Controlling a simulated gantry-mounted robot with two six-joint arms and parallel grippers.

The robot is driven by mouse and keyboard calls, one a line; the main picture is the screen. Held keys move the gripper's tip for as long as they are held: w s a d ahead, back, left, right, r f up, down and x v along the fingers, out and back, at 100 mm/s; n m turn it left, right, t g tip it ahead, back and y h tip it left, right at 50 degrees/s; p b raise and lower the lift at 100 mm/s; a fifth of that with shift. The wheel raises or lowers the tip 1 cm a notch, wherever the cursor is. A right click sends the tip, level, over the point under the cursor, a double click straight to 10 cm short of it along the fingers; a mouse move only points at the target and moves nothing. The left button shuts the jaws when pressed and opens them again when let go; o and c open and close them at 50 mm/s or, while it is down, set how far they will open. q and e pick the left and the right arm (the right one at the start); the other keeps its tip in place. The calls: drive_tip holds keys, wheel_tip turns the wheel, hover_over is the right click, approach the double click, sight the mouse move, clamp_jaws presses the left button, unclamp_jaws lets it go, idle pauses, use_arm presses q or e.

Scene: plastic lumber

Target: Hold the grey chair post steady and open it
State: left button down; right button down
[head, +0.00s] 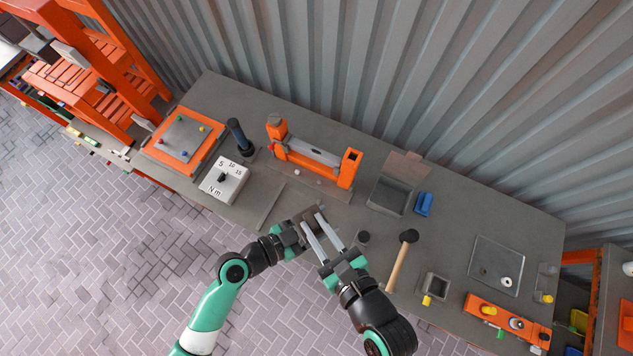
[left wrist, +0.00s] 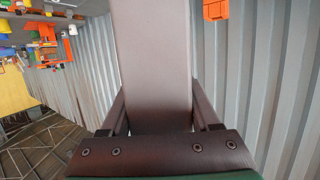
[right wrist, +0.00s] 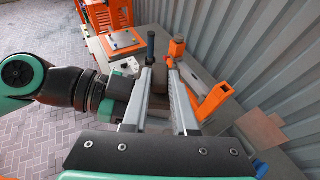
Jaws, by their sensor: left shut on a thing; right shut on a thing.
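The grey chair post (left wrist: 155,60) fills the middle of the left wrist view as a wide, flat, brownish-grey bar. It stands between the dark fingers of my left gripper (head: 301,226), which is shut on it. In the head view the post (head: 312,215) is small and held in front of the bench's near edge, partly covered by both grippers. My right gripper (head: 312,221) has long light-grey fingers closed around the post from the lower right. In the right wrist view the post (right wrist: 159,85) shows between these fingers. I cannot make out a seam or opening.
A grey bench (head: 455,208) runs behind, against a corrugated wall. On it are an orange fixture (head: 315,163), a white torque box (head: 223,181), a dark upright cylinder (head: 237,135), a grey bin (head: 391,196) and a mallet (head: 401,262) close to my right arm.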

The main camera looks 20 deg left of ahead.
sight(317, 231)
wheel_tip(317, 231, up, 4)
drive_tip(key=shift+r, duration=0.1)
idle(0.4)
